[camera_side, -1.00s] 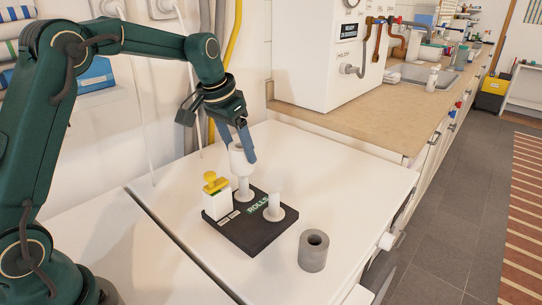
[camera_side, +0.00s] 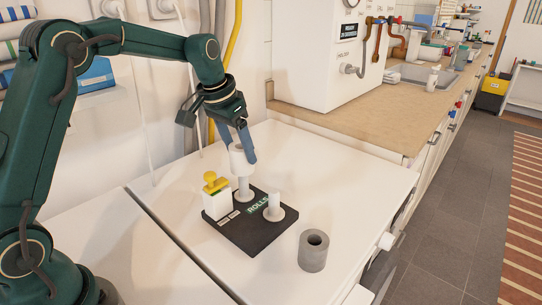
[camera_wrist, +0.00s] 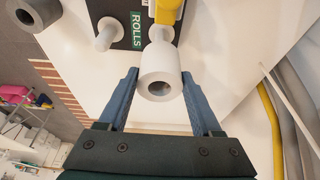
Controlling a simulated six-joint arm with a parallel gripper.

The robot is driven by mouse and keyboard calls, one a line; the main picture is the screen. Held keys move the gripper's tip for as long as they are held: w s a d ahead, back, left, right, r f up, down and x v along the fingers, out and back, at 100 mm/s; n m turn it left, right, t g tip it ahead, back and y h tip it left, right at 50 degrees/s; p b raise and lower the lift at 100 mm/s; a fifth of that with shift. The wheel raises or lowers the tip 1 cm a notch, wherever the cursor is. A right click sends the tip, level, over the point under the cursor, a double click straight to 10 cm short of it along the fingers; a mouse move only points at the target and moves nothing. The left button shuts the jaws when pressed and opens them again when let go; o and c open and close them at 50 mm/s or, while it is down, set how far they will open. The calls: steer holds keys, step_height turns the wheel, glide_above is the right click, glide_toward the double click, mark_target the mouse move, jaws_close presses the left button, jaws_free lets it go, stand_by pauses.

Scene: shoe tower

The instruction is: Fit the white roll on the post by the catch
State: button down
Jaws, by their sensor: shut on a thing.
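The white roll (camera_side: 237,163) is held upright between the blue fingers of my gripper (camera_side: 241,152). It also shows in the wrist view (camera_wrist: 160,88) with its hole facing the camera. The post by the catch (camera_side: 243,187) stands under the roll on the black base (camera_side: 251,240). The post's top meets the roll's lower edge in the side view; I cannot tell whether it is inside the hole. The yellow catch (camera_side: 213,184) sits on a white block (camera_side: 216,205) left of that post. My gripper is shut on the roll.
A second, bare white post (camera_side: 274,205) stands to the right on the base, by the "ROLLS" label. A grey roll (camera_side: 313,252) stands on the white worktop to the right of the base. The worktop (camera_side: 345,190) is clear toward the back right.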

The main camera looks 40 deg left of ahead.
mark_target(241, 174)
steer(key=shift+f, duration=3.45)
jaws_free()
steer(key=shift+v, duration=2.5)
